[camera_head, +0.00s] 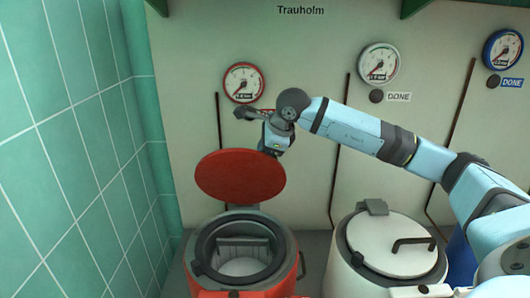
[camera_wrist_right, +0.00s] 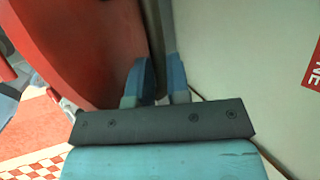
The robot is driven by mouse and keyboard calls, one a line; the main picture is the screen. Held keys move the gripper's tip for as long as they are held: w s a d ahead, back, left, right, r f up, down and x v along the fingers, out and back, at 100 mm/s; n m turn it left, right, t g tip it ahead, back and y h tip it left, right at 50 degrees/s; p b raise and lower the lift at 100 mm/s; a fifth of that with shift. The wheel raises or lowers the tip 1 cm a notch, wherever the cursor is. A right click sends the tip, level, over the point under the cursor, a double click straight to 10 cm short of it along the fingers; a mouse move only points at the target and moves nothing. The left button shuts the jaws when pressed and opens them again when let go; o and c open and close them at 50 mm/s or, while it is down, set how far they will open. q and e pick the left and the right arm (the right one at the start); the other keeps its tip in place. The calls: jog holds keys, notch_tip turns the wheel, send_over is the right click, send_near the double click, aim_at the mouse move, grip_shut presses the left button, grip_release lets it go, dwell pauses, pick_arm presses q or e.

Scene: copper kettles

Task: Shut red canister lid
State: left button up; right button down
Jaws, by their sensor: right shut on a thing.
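The red canister (camera_head: 287,272) stands at the lower left of the head view with its mouth open and a dark ring around it. Its red lid (camera_head: 240,177) stands raised on the hinge at the back. My right gripper (camera_head: 269,151) is at the lid's upper right edge. The exact contact is partly hidden. My left gripper is not in view.
A white canister (camera_head: 342,268) with its lid (camera_head: 385,246) closed stands to the right, under my right arm. A green tiled wall (camera_head: 85,150) is close on the left. Gauges, including a red-rimmed one (camera_head: 244,83), hang on the pale back wall.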

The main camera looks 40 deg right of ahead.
aim_at(265, 160)
jog(key=shift+s+a+f+b, duration=0.3)
jog(key=shift+s+a+f, duration=0.1)
jog(key=shift+s, duration=0.1)
jog(key=shift+s+a+f+b, duration=0.15)
jog(key=shift+s+a+b, duration=0.4)
jog(key=shift+s+a, duration=0.25)
jog(key=c, duration=1.1)
grip_release()
jog(key=shift+d, duration=0.1)
jog(key=a+v, duration=0.1)
jog(key=v, duration=1.2)
jog(key=shift+s+d+r+p, duration=0.3)
jog(key=shift+s+p, duration=0.05)
jog(key=shift+p, duration=0.05)
